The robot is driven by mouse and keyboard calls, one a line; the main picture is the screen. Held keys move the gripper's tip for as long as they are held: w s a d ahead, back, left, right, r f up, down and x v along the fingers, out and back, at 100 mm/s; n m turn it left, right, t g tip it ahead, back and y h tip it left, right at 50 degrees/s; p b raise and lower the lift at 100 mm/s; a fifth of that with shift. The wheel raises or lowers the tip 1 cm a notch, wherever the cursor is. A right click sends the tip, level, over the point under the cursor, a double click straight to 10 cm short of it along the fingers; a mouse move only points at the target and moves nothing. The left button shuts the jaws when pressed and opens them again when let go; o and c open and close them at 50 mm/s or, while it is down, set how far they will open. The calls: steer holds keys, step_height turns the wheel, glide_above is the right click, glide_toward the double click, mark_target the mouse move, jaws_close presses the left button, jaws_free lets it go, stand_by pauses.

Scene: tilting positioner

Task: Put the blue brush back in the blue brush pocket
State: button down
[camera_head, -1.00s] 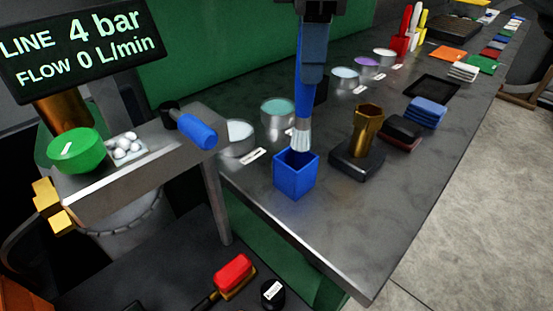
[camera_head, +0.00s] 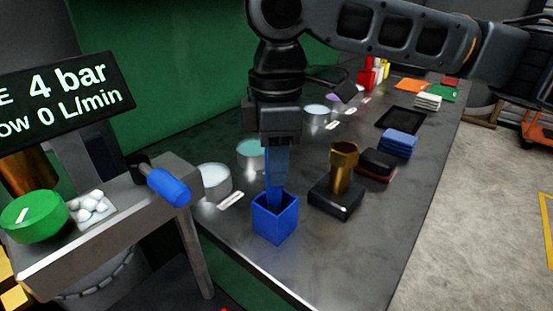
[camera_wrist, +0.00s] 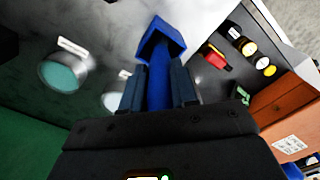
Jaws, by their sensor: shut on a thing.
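The blue brush (camera_head: 275,193) is upright, and its lower end, bristles included, is hidden inside the blue brush pocket (camera_head: 275,226). The pocket is a square, open-topped blue box on the grey bench, near its front-left edge. My gripper (camera_head: 277,174) points down just above the pocket and is shut on the brush handle. In the wrist view, the blue handle (camera_wrist: 158,90) runs between the two fingers of my gripper (camera_wrist: 158,78) into the pocket (camera_wrist: 165,32). Whether the brush touches the pocket floor cannot be seen.
A brass hex piece on a dark block (camera_head: 336,199) stands close right of the pocket. Round tins (camera_head: 214,181) stand behind and left. A raised metal stand with a blue-handled lever (camera_head: 168,187) is at the left. The bench front right of the pocket is clear.

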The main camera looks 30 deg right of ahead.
steer(key=shift+f, duration=0.1)
steer(key=c, duration=0.9)
jaws_free()
steer(key=shift+o, duration=0.2)
step_height(320, 180, up, 12)
steer(key=shift+r, duration=0.15)
